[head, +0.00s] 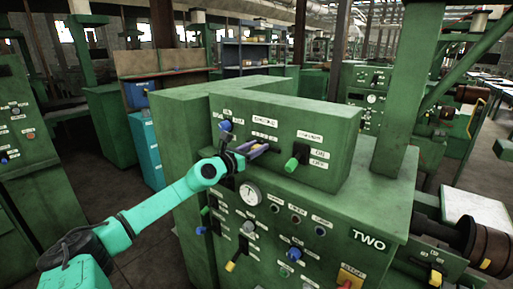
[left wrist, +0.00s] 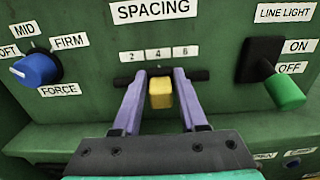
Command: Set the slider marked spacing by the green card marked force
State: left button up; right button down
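The spacing slider has a yellow handle (left wrist: 160,93), seen in the left wrist view on a dark horizontal slot. It stands below the middle mark, 4, between 2 and 6. My left gripper (left wrist: 160,78) has one finger on each side of the handle, with a narrow gap showing on both sides, so it looks open. In the head view my left gripper (head: 255,151) is at the panel front and hides the handle. A label marked FORCE (left wrist: 59,89) is white and sits under a blue knob (left wrist: 35,70). I see no green card. My right gripper is not in view.
The blue knob has SOFT, MID and FIRM labels; its white mark points left, towards SOFT. A green line light switch (left wrist: 287,92) juts out on the right, near OFF. Below are a gauge (head: 250,193) and several small knobs on the green cabinet.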

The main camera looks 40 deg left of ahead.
pick_arm(q)
grip_shut()
dwell(1.2)
